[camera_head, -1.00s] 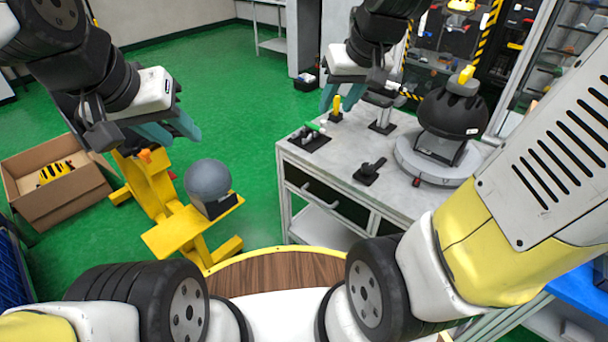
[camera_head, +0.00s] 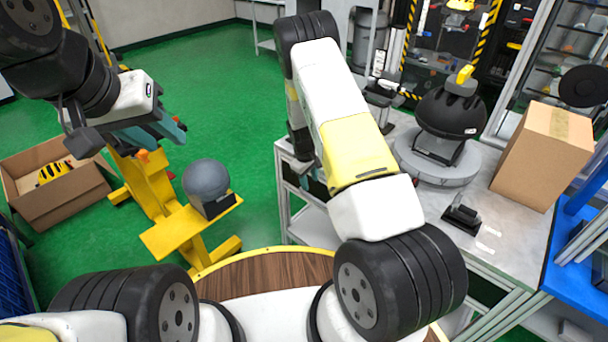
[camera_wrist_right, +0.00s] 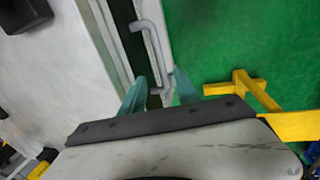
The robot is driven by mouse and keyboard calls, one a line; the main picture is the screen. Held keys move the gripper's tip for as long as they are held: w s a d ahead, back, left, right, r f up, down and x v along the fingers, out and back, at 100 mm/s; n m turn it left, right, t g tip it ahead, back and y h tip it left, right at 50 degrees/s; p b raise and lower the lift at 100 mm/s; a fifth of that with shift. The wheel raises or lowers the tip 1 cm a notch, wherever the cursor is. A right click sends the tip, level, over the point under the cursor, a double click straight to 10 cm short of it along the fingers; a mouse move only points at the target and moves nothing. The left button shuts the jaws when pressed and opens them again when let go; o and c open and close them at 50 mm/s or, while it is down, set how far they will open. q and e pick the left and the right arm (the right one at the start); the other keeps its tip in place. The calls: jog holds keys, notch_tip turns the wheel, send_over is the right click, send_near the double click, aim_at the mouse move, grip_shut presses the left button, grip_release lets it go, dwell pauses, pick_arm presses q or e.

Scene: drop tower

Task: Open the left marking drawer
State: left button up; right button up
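The drawer's bent grey handle (camera_wrist_right: 152,45) shows in the right wrist view, on a pale drawer front at the edge of the grey worktable (camera_head: 410,212). A dark gap lies between the front and the tabletop; I cannot tell if the drawer is slightly open. My right gripper (camera_wrist_right: 160,88) has its teal fingers apart, with the handle's near end between them; contact is unclear. In the head view the right gripper (camera_head: 310,172) is at the table's left front side, and my arm hides most of the drawer. My left gripper (camera_head: 163,132) is open and empty above the yellow stand.
A black dome device (camera_head: 452,112) on a round grey base and a cardboard box (camera_head: 545,155) stand on the table. A small black fixture (camera_head: 462,217) is near its front. A yellow stand (camera_head: 180,232) with a grey ball (camera_head: 208,180) and an open carton (camera_head: 60,200) are left.

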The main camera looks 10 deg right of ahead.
aim_at(313, 197)
jog(key=f, duration=0.3)
jog(key=d+f, duration=0.1)
jog(key=f, duration=0.1)
jog(key=w+f, duration=0.1)
jog(key=f, duration=0.2)
jog(key=shift+d+f, duration=0.15)
jog(key=shift+f, duration=0.2)
grip_shut()
dwell(1.0)
